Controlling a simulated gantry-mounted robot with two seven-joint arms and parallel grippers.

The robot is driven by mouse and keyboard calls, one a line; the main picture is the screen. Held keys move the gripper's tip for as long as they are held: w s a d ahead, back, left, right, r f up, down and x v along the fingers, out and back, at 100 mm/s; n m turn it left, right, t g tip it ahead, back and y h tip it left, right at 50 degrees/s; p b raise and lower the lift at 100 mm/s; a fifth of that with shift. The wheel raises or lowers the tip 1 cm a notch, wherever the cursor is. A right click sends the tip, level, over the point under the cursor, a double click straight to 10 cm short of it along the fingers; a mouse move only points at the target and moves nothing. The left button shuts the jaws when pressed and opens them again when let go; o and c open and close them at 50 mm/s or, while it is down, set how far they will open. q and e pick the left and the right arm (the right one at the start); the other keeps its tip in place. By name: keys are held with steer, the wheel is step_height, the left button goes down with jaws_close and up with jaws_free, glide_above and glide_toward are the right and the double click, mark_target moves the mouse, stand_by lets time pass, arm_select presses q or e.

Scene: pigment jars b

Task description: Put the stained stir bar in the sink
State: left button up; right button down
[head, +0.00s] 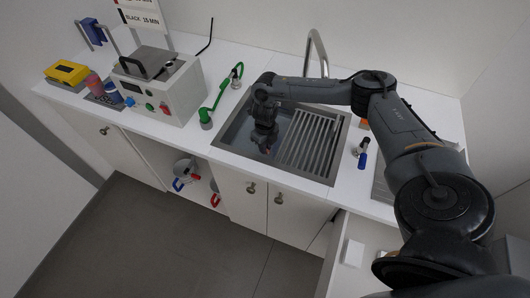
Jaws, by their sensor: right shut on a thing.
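My right arm reaches in from the right over the sink (235,137). My right gripper (266,147) points down into the left part of the basin, left of the slatted drain rack (305,140). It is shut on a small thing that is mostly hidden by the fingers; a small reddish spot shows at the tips. I take it to be the stained stir bar, but its shape is too small to make out. I cannot tell whether it touches the basin floor. My left gripper is not in view.
A tall faucet (318,45) stands behind the sink. Left of it are a green hose-like fitting (221,95), a grey device with knobs (165,92) and a yellow box (67,73). A blue-handled item (362,155) stands right of the sink, near my arm.

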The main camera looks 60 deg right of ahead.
steer(key=shift+f, duration=1.95)
steer(key=shift+f+b, duration=0.1)
steer(key=shift+b, duration=0.25)
steer(key=c, duration=1.1)
jaws_free()
